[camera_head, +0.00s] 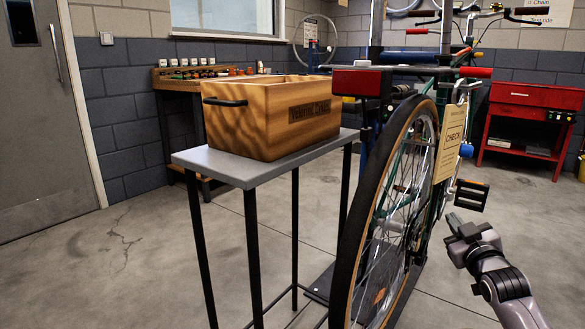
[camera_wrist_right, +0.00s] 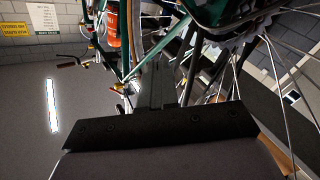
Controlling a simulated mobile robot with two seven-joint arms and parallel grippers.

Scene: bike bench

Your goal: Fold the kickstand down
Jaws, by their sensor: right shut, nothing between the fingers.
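The bicycle stands in a stand with its rear wheel (camera_head: 368,215) towards me in the head view. Its green frame tube (camera_wrist_right: 126,40) shows in the right wrist view, with spokes and a toothed sprocket at the upper right. I cannot make out the kickstand for certain in either view. My right gripper (camera_head: 456,224) is just right of the rear wheel, below the pedal (camera_head: 471,194). Its fingers (camera_wrist_right: 158,86) are shut and empty, pointing at the lower frame; I cannot tell whether they touch it. My left gripper is out of view.
A wooden crate (camera_head: 272,116) stands on a grey side table (camera_head: 216,168) left of the wheel. A paper tag (camera_head: 450,142) hangs by the wheel. A red cabinet (camera_head: 530,122) is at the back right. Floor is clear at the right.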

